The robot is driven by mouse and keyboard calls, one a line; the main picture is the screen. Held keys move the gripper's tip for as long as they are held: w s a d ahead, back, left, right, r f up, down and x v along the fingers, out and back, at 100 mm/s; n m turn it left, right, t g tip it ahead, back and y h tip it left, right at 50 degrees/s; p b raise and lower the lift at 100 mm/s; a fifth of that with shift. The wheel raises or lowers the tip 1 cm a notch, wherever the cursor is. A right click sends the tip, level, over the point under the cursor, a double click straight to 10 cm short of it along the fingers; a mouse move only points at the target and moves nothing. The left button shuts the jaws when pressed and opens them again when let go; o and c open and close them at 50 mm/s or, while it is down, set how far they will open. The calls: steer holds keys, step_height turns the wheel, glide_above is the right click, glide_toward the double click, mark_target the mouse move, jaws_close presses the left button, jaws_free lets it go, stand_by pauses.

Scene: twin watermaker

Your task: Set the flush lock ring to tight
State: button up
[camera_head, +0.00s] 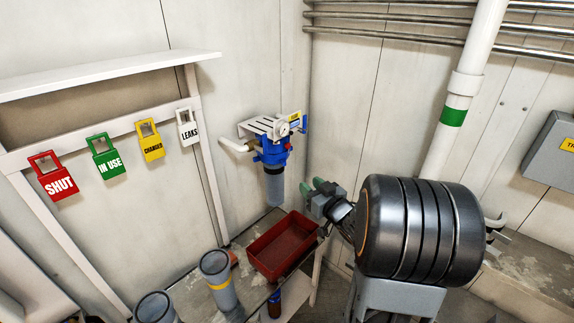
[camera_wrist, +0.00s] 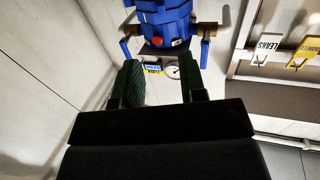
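A blue filter housing (camera_head: 273,150) with a grey bowl (camera_head: 274,186) hangs on a white bracket at the back wall. Its blue body (camera_wrist: 165,14) shows upside down at the top of the wrist view, with a red knob (camera_wrist: 157,41) and a round gauge (camera_wrist: 172,71). A flush lock ring does not stand out clearly; I cannot tell which part of the housing it is or how it is set. My gripper (camera_head: 313,188) is right of the bowl, apart from it. Its green fingers (camera_wrist: 161,75) are spread with nothing between them.
A red tray (camera_head: 283,246) lies on the bench below the housing. Grey cylinders (camera_head: 217,280) stand at the front left. Hanging tags (camera_head: 106,157) line the left rail. A white pipe (camera_head: 462,85) with a green band and a grey box (camera_head: 551,143) are at right.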

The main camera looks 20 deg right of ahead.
mark_target(285, 163)
steer(key=w, duration=0.4)
steer(key=w+a+p, duration=0.1)
steer(key=w, duration=0.4)
steer(key=w+a+p, duration=0.1)
steer(key=w, duration=0.3)
steer(key=shift+w, duration=0.25)
jaws_close()
